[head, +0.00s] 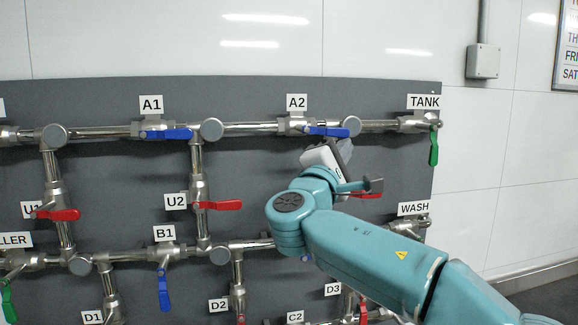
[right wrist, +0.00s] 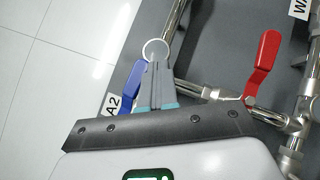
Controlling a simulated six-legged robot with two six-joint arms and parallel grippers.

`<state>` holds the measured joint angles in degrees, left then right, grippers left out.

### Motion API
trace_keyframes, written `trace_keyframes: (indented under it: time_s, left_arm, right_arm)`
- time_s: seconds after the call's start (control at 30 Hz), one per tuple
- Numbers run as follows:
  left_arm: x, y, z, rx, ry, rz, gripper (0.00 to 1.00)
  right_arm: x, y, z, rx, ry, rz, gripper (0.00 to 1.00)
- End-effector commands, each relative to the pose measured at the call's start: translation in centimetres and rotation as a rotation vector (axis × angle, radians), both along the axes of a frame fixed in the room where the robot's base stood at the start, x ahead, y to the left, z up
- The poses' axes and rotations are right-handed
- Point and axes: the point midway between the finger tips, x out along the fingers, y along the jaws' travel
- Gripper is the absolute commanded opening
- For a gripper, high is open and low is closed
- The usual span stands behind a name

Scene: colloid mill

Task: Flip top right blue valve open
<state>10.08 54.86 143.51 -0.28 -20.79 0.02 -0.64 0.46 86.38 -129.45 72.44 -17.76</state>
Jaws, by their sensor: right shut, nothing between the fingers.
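The top right blue valve handle, labelled A2 (head: 297,102), is a blue lever (head: 327,131) lying roughly level along the top pipe. It also shows in the right wrist view as a blue lever (right wrist: 132,82) left of the fingers. My right gripper (head: 343,150) is just below and right of that lever in the head view, with its wrist body partly hiding the fingers. In the right wrist view its fingers (right wrist: 157,85) are together and empty, beside the lever. I cannot tell whether they touch it. My left gripper is not in view.
Another blue lever (head: 168,134) lies along the pipe at A1. A green lever (head: 434,148) hangs down at TANK. A red lever (right wrist: 264,65) stands right of the fingers in the right wrist view. Pipes and round joints (head: 351,125) crowd the dark panel (head: 390,93).

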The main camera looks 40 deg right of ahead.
Motion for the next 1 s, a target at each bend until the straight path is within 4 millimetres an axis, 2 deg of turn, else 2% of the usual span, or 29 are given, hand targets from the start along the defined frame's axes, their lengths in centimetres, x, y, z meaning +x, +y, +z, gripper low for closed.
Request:
trace_keyframes:
  time_s: [0.27,0.37,0.53,0.57,0.7,1.0]
  left_arm:
    - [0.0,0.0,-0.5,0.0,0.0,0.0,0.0]
    - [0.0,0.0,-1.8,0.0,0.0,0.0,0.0]
    - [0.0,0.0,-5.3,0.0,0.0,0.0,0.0]
    - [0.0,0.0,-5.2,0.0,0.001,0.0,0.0]
    - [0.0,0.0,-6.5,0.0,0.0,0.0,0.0]
    - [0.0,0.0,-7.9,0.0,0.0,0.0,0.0]
  right_arm:
    - [0.1,0.0,-0.5,-0.001,0.0,0.001,0.0]
    - [0.2,-0.1,-1.9,0.0,0.001,0.001,0.0]
    - [0.6,-0.2,-5.6,0.0,0.002,0.001,0.0]
    - [-0.1,0.3,-5.6,0.0,-0.001,0.004,0.0]
    - [-2.0,1.9,-7.8,0.0,-0.001,0.005,0.0]
    - [-4.5,3.8,-10.7,0.0,-0.001,0.004,0.0]
